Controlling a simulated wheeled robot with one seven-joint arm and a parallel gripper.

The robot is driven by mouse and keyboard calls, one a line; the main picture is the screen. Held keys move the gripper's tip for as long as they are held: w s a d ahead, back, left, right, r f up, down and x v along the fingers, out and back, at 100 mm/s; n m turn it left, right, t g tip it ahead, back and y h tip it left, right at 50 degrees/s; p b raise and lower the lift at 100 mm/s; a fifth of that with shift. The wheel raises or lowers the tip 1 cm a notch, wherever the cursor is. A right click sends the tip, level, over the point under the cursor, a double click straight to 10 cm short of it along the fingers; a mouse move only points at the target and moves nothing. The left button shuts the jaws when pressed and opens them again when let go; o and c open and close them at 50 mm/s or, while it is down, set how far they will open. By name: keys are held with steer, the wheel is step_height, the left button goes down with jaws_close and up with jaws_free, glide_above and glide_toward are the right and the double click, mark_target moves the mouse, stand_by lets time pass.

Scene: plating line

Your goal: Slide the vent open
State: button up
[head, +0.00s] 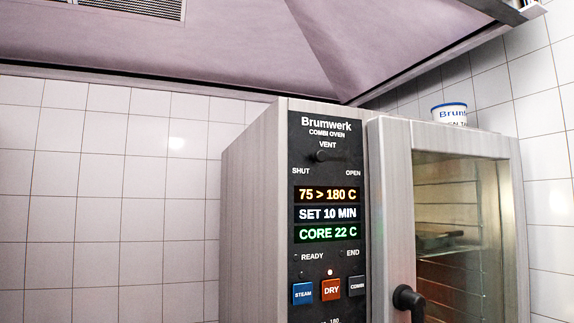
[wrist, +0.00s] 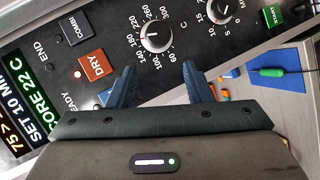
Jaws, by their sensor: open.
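The combi oven's black control panel (head: 328,240) is in the middle of the head view. Its vent slider (head: 322,156) is a dark knob under the word VENT, between the labels SHUT on the left and OPEN on the right. The knob stands near the middle of that span, somewhat hard to judge against the black panel. In the wrist view my gripper (wrist: 158,85) is open and empty, its two dark blue fingers in front of the panel near the temperature dial (wrist: 156,36). The vent slider is not in the wrist view. My gripper is not in the head view.
The oven's glass door (head: 460,230) with a black handle (head: 408,298) is right of the panel. STEAM, DRY (head: 331,289) and COMBI buttons sit below the displays. A tub (head: 450,113) stands on top. A green-handled thing (wrist: 275,71) lies on blue in the wrist view.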

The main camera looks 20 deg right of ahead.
mark_target(323, 157)
steer(key=s+d+r+n+t+y+p, duration=0.1)
steer(key=s+r+n+t+y+p, duration=0.3)
steer(key=r+n, duration=1.05)
steer(key=w+d+r+n+t+y, duration=0.15)
steer(key=r+n+t, duration=0.35)
steer(key=r+n, duration=0.9)
steer(key=w+r+m+p, duration=0.1)
steer(key=w+r+p, duration=0.1)
steer(key=w, duration=0.2)
steer(key=w+r+m+p, duration=0.1)
steer(key=w+r+p, duration=0.1)
steer(key=w+r, duration=0.1)
steer(key=w+r+m+p, duration=0.1)
steer(key=w+r, duration=0.2)
steer(key=w, duration=0.2)
steer(key=shift+a+p, duration=0.3)
steer(key=shift+p, duration=0.1)
jaws_close()
